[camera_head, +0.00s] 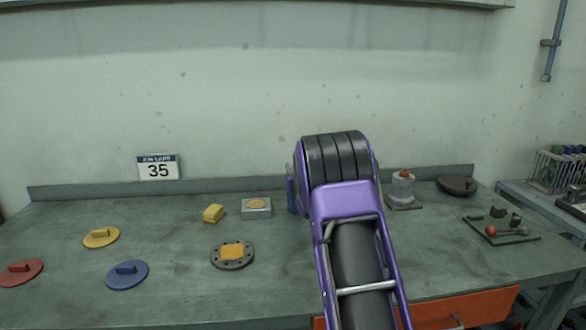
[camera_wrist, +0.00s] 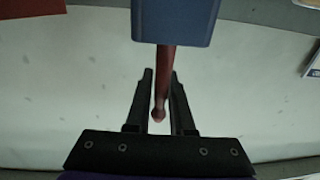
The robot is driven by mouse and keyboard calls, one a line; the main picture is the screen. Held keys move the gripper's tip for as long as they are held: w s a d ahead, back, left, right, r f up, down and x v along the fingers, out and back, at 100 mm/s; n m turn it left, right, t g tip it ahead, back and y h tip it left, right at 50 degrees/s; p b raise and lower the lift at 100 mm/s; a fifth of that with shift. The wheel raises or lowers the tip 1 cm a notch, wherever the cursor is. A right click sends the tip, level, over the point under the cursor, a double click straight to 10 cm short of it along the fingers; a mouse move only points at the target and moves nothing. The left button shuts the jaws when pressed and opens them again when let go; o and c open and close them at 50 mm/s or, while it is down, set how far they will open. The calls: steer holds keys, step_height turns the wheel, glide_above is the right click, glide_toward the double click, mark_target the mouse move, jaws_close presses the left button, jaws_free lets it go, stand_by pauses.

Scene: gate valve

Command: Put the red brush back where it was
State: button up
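In the wrist view my gripper (camera_wrist: 161,75) has its two dark fingers on either side of a thin red-brown handle (camera_wrist: 166,58), apparently the red brush. The handle's rounded end lies between the fingers, toward the palm. A narrow light gap shows left of the handle; contact on the right is unclear. The handle's other end meets or passes behind a blue block-like thing (camera_wrist: 176,20), so the brush's head is hidden. In the head view my arm covers the gripper and brush. A blue upright thing (camera_head: 291,192) shows just left of my arm.
A red-orange thing (camera_wrist: 30,8) is at the wrist view's top left. On the bench are a yellow block (camera_head: 214,213), grey box (camera_head: 256,211), bolted flange (camera_head: 232,262), coloured handled discs (camera_head: 127,275), grey fitting (camera_head: 402,192) and dark tray (camera_head: 512,237). An orange drawer (camera_head: 465,310) stands open.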

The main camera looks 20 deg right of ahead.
steer(key=o, duration=0.4)
steer(key=shift+c, duration=0.2)
steer(key=s+a, duration=0.1)
steer(key=s, duration=1.1)
steer(key=shift+a+r, duration=0.2)
